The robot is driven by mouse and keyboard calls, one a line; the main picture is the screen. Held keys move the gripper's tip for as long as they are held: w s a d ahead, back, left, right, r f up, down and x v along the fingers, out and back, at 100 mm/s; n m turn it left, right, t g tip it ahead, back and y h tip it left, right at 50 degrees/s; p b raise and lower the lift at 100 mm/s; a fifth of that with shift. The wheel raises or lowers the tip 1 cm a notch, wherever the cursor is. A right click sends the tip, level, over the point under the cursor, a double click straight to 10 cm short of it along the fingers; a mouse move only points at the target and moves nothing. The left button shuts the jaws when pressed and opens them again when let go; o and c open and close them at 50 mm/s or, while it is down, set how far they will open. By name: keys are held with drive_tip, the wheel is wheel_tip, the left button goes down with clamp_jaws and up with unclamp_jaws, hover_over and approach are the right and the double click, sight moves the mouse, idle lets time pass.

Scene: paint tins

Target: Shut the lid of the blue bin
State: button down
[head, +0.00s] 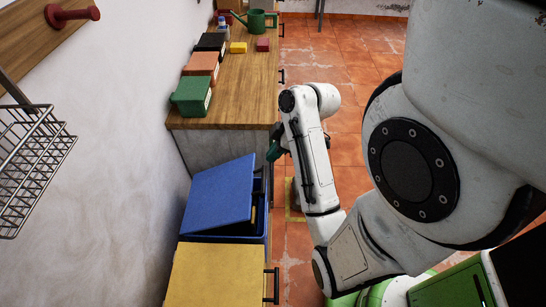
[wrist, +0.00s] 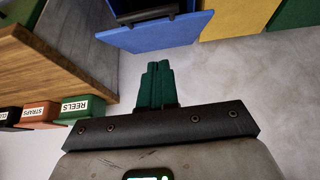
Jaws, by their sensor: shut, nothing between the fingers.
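The blue bin (head: 264,236) stands low beside the wall in the head view. Its blue lid (head: 220,192) is tilted partly open, with a dark gap showing beneath it. My gripper (head: 274,150) is just beyond the lid's far right corner, near the end of the wooden counter, and partly hidden by my arm. In the wrist view, my gripper's green fingers (wrist: 158,68) are together and empty. They point toward a blue panel (wrist: 165,36) with a dark handle, apart from it as far as I can tell.
A yellow lid (head: 215,275) lies beside the blue bin on the near side. The wooden counter (head: 240,92) stands beyond, holding green (head: 190,96), orange (head: 203,66) and black (head: 211,42) boxes and a watering can (head: 259,20). Tiled floor (head: 345,95) is open to the right.

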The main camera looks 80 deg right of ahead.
drive_tip(key=b, duration=0.2)
hover_over(265, 177)
drive_tip(key=a, duration=0.2)
drive_tip(key=f, duration=0.6)
drive_tip(key=shift+w+a+f, duration=0.1)
drive_tip(key=shift+w+f, duration=0.1)
drive_tip(key=shift+f, duration=0.2)
drive_tip(key=f, duration=0.3)
drive_tip(key=shift+s+f+p, duration=0.15)
drive_tip(key=shift+s+p, duration=0.1)
drive_tip(key=shift+p, duration=0.15)
drive_tip(key=shift+s+f, duration=0.15)
drive_tip(key=shift+f, duration=0.4)
drive_tip(key=shift+f, duration=0.1)
